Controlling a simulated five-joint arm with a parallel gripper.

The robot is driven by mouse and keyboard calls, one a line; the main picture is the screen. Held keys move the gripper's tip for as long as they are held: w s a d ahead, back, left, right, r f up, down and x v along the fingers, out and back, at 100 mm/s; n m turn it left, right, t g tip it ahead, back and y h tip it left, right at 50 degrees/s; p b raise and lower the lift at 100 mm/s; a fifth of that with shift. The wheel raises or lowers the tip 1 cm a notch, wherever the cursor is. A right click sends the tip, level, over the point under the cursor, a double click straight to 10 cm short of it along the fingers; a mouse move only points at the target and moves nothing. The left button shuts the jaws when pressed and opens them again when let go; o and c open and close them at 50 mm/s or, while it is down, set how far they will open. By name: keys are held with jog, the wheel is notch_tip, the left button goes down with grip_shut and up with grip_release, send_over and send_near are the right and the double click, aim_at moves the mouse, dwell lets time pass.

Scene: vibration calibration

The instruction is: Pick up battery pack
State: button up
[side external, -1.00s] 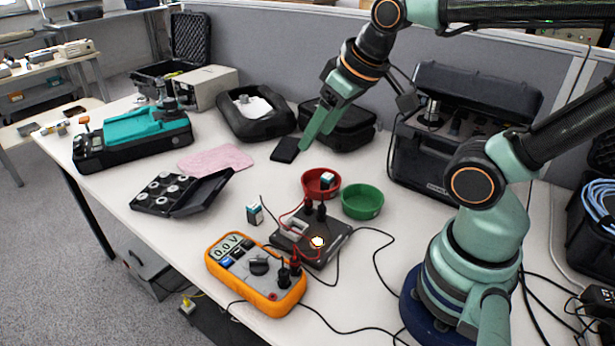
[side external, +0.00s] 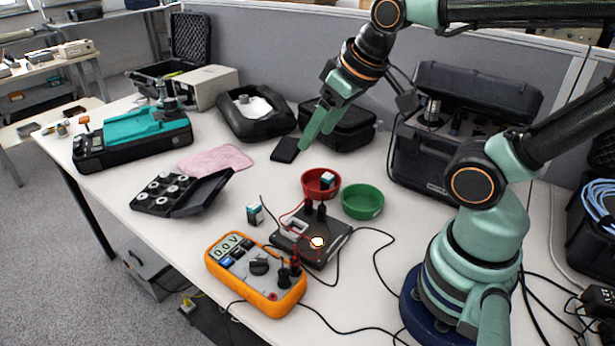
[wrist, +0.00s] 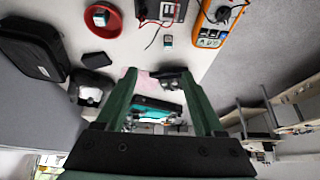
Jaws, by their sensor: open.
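A small white battery pack with a dark blue-teal top (side external: 254,214) stands on the white table, left of the black test fixture. It also shows near the top of the wrist view (wrist: 168,40). A similar small block (side external: 327,180) sits in the red bowl (side external: 311,188), which is at the wrist view's upper left (wrist: 88,17). My gripper (side external: 304,147) is open and empty, its green fingers pointing down above the table near a flat black pad. In the wrist view the fingers (wrist: 158,74) are apart, with nothing held between them. It is well away from both blocks.
The black fixture (side external: 328,243) has a lit lamp and wires to an orange multimeter (side external: 268,293). A green bowl (side external: 362,202) stands beside the red one. A black tray (side external: 176,193), pink cloth (side external: 215,158), black pad (side external: 285,149) and cases surround the clear middle.

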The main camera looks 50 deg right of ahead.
jog(key=w+m, duration=0.1)
jog(key=m+g, duration=0.6)
jog(key=m, duration=1.1)
send_over(254, 205)
notch_tip(254, 205, down, 13)
notch_tip(254, 205, down, 11)
jog(key=shift+f, duration=0.1)
grip_shut()
